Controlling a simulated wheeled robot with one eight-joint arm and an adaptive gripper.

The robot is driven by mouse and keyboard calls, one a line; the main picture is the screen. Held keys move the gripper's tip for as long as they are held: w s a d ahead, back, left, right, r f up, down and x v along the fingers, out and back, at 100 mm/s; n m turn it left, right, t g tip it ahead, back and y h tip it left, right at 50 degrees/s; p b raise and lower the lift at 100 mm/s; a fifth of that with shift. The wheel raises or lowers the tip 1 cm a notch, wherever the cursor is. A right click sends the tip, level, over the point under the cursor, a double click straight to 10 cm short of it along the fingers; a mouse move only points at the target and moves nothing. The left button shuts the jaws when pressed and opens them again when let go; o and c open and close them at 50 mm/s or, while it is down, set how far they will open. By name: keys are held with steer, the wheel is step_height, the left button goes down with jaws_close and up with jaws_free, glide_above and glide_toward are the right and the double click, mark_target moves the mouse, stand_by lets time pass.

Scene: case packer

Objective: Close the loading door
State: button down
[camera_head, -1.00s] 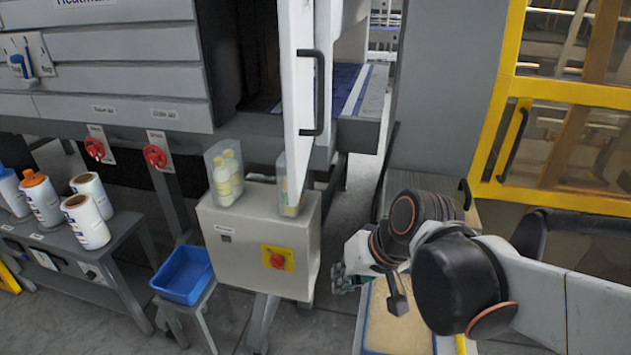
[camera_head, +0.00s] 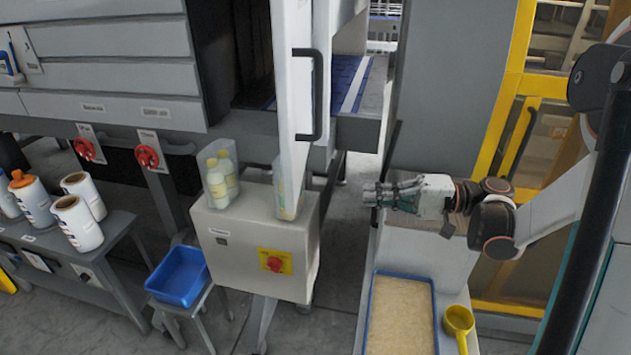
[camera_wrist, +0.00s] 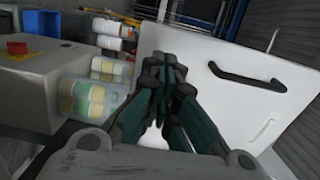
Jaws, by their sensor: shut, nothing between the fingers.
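The loading door (camera_head: 291,85) is a white panel standing open, seen nearly edge-on in the head view, with a black bar handle (camera_head: 318,95) on its right side. In the wrist view the door (camera_wrist: 210,90) fills the right half, and its handle (camera_wrist: 245,78) lies to the right of my fingers. My gripper (camera_head: 368,194) is shut and empty. It points left in the head view, to the right of the door and below the handle's height in the picture, with a visible gap to both. The opening behind the door is dark inside.
A grey control box (camera_head: 255,235) with a red button stands below the door, with clear holders of bottles (camera_head: 220,180) on it. A blue bin (camera_head: 178,276) is at lower left. A tray of pale grains (camera_head: 400,315) and a yellow scoop (camera_head: 459,320) lie below my gripper.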

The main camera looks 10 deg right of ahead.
mark_target(296, 189)
steer(key=b+x, duration=0.1)
steer(key=x, duration=0.5)
steer(key=b+x, duration=0.2)
steer(key=x, duration=0.5)
steer(key=shift+w+a+r, duration=0.15)
steer(key=shift+r, duration=0.1)
steer(key=shift+a, duration=0.1)
